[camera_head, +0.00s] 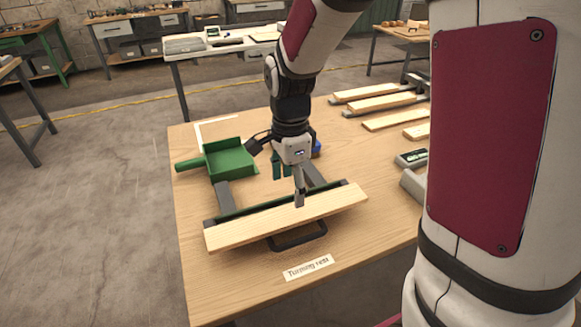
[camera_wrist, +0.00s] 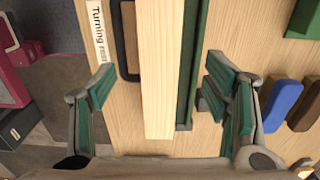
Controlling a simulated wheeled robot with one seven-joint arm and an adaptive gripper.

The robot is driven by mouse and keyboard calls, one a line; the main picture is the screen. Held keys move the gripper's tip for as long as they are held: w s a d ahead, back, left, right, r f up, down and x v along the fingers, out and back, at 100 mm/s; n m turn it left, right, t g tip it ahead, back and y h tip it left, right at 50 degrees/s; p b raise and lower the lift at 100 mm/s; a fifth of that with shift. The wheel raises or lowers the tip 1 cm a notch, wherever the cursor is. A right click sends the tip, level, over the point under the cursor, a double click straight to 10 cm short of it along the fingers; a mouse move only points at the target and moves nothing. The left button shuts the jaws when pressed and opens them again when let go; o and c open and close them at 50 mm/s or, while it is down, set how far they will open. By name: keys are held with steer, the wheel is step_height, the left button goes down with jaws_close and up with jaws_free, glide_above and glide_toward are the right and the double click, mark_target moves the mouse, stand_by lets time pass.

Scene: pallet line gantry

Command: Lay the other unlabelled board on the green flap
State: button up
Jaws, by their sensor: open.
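A long pale board (camera_head: 235,233) lies on the turning rest at the front of the table, with no label on the faces I see. It also runs down the middle of the wrist view (camera_wrist: 160,70). A long green strip, seemingly the flap (camera_wrist: 190,70), runs along the board's far side; in the head view only a thin band (camera_head: 238,211) shows behind the board. My gripper (camera_wrist: 162,85) is open, with one finger on each side of the board near one end and gaps showing. I cannot tell its exact height. In the head view, my gripper (camera_head: 290,185) points down there.
Several boards (camera_head: 378,103) lie at the back right. A green tray-like piece with a handle (camera_head: 230,160) stands at the left. A black handle (camera_head: 298,237) and the "Turning rest" label (camera_head: 308,267) lie in front. A blue block (camera_wrist: 282,105) is beside my gripper.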

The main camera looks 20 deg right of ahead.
steer(key=s+r+n+t, duration=0.3)
steer(key=s+r+n, duration=0.65)
steer(key=r, duration=0.35)
steer(key=s+r+n+t, duration=0.1)
steer(key=s+r+n, duration=0.1)
steer(key=s+n, duration=0.6)
steer(key=shift+s+d+t, duration=0.2)
steer(key=shift+s+t, duration=0.1)
steer(key=shift+s, duration=0.15)
steer(key=shift+n, duration=0.25)
